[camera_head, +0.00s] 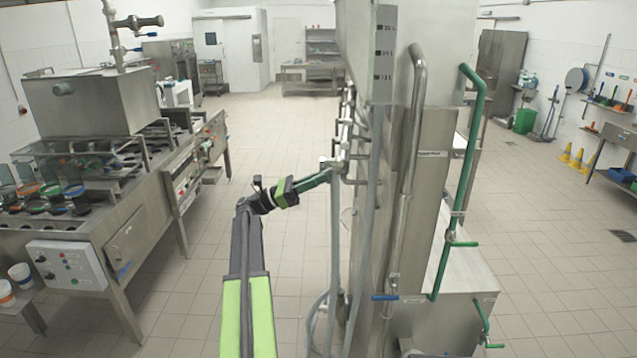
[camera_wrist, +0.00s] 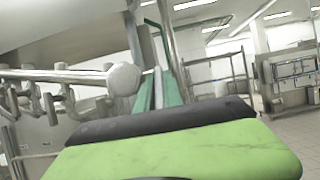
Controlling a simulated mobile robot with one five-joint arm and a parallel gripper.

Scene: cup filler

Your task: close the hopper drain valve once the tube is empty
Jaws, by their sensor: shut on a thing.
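My gripper (camera_head: 288,190) is shut on a green valve lever (camera_head: 315,180) that reaches out from pipework on the left side of the tall steel unit. In the wrist view, one green and black finger of my gripper (camera_wrist: 180,145) fills the bottom. The green lever (camera_wrist: 171,92) runs away behind it. A horizontal steel pipe with a round end cap (camera_wrist: 124,78) lies to the left of the lever. In the head view, a grey vertical tube (camera_head: 334,245) drops from the pipework to the floor. I cannot tell what it contains.
The tall steel unit (camera_head: 433,165) stands close on the right, with more green and blue valve handles. A filling machine (camera_head: 95,215) with cups stands on the left. The tiled floor (camera_head: 262,130) between them is clear.

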